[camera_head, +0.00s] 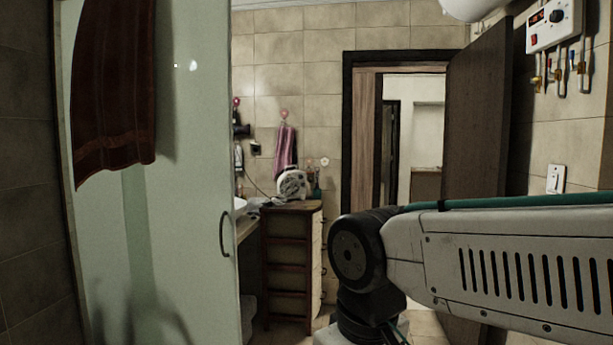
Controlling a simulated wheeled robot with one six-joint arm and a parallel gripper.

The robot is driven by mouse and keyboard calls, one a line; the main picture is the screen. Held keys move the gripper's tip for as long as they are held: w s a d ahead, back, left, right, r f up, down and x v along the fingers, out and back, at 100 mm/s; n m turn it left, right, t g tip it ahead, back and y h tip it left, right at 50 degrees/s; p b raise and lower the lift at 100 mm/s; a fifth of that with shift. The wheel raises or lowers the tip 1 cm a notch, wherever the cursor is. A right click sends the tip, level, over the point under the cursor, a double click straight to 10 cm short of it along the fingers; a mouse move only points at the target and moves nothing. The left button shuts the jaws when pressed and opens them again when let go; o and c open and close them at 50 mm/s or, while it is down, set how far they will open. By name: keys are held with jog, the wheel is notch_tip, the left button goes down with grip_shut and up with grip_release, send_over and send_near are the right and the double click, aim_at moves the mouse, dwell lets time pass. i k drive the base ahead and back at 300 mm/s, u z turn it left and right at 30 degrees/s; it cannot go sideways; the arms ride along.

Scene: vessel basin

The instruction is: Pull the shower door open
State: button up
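The shower door (180,200) is a tall, pale green frosted glass panel on the left of the view. Its dark curved handle (224,234) is near the door's right edge. A dark red towel (113,85) hangs over the upper left of the panel. I cannot tell for certain whether the door is shut or ajar. My arm reaches in from the right and bends down near the lower middle, apart from the handle in the picture. My gripper is not visible in this view.
A wooden drawer cabinet (291,262) stands right of the glass, with a white appliance (293,184) on top. An open dark wooden door (478,140) and doorway are behind my arm. A white heater control box (556,24) with pipes is on the right wall.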

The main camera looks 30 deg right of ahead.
aim_at(179, 209)
jog(key=z, duration=0.25)
jog(key=i, duration=0.5)
jog(key=u, duration=0.05)
jog(key=k, duration=0.6)
jog(key=z, duration=0.5)
jog(key=i, duration=1)
jog(key=z, duration=0.1)
